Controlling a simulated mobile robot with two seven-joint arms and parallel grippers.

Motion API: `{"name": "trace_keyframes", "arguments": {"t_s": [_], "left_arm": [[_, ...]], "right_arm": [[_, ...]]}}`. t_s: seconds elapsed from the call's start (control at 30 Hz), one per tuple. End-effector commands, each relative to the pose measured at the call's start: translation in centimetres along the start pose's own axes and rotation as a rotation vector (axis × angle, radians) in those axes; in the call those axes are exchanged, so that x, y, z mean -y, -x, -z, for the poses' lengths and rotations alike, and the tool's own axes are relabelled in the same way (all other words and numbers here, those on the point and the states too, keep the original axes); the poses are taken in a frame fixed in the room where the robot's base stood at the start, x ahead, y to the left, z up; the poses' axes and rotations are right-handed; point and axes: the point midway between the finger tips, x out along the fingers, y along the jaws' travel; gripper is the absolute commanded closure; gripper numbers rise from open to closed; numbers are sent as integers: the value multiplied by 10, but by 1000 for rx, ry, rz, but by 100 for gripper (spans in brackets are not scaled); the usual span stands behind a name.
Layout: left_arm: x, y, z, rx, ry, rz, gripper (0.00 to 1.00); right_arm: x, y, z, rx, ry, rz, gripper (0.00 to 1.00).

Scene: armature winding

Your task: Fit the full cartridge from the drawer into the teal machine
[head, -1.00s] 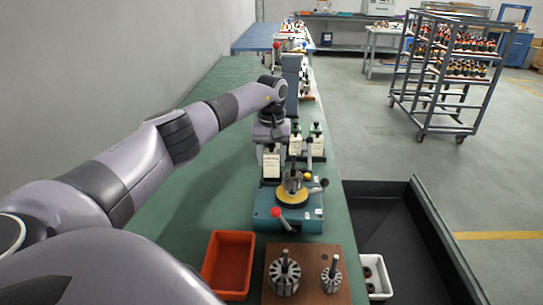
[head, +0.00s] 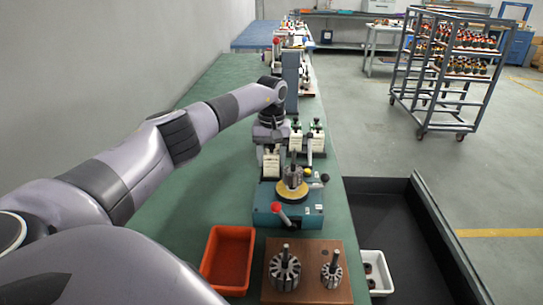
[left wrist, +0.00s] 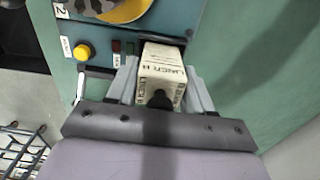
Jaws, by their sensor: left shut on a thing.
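The teal machine (head: 262,215) stands on the green bench, with a yellow ring and a metal armature on top and a red-knobbed lever in front. My left gripper (head: 271,153) is at the machine's back left corner, shut on the white cartridge (head: 271,166). In the left wrist view the cartridge (left wrist: 162,72), printed with black letters, sits between the two fingers of the gripper (left wrist: 160,85). Its far end is at a dark opening in the teal machine (left wrist: 125,38); I cannot tell how deep it is. My right gripper is not in view.
The dark drawer (head: 385,215) stands open at the right. A red bin (head: 229,260), a brown block (head: 309,260) with two rotors and a white tray (head: 376,270) are in front. Bare bench lies left of the machine.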

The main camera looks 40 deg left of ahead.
Motion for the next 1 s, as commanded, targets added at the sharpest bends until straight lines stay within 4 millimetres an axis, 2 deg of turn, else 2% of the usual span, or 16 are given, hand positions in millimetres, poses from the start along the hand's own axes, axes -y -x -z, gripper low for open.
{"name": "trace_keyframes", "arguments": {"t_s": [1.0], "left_arm": [[0,-23,0,0,0,-1,83]], "right_arm": [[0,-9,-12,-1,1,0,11]]}}
